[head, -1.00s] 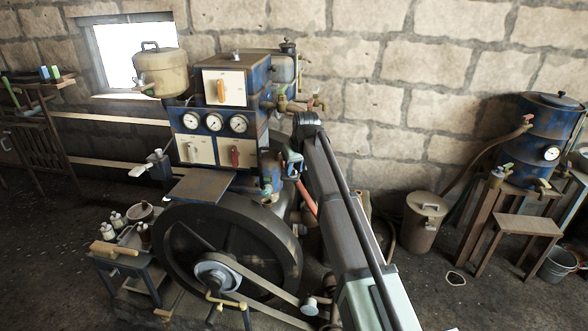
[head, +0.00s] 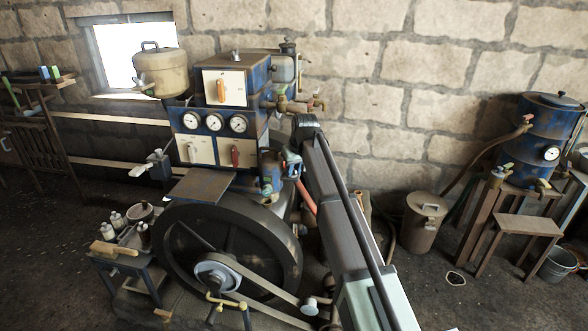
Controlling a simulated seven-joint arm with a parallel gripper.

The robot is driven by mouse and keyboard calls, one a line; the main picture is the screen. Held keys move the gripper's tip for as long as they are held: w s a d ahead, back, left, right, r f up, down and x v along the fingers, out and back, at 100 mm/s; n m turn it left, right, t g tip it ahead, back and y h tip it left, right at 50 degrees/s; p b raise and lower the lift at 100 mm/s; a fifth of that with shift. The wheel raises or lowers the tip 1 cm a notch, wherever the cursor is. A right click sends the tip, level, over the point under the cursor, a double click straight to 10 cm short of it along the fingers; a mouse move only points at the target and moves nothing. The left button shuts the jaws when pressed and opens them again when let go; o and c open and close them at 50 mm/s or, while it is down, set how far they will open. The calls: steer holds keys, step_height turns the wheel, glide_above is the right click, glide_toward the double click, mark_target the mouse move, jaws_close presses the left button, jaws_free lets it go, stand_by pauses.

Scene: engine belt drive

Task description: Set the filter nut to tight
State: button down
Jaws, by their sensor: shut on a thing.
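The engine (head: 226,125) stands in the middle, a blue block with cream panels and dials. My arm reaches in from the lower right, and its wrist bends down at the engine's right side. My gripper (head: 284,168) is there, small and partly covered by my own arm. It is shut on a small part beside a blue cylindrical body (head: 270,180) low on the engine's right side. The filter nut cannot be made out apart from the jaws, and its setting cannot be read.
A large flywheel (head: 270,240) with a belt and a crank (head: 225,302) is below the gripper. Brass taps (head: 300,104) stick out above it. A red hose (head: 306,195) runs close by on the right. The floor further right is open up to a lidded can (head: 420,225).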

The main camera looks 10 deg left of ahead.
steer(key=shift+m+h, duration=0.3)
steer(key=shift+m, duration=0.4)
steer(key=c, duration=1.2)
jaws_free()
steer(key=shift+c, duration=0.2)
steer(key=v, duration=1.4)
steer(key=shift+o, duration=0.5)
steer(key=shift+s+f, duration=0.1)
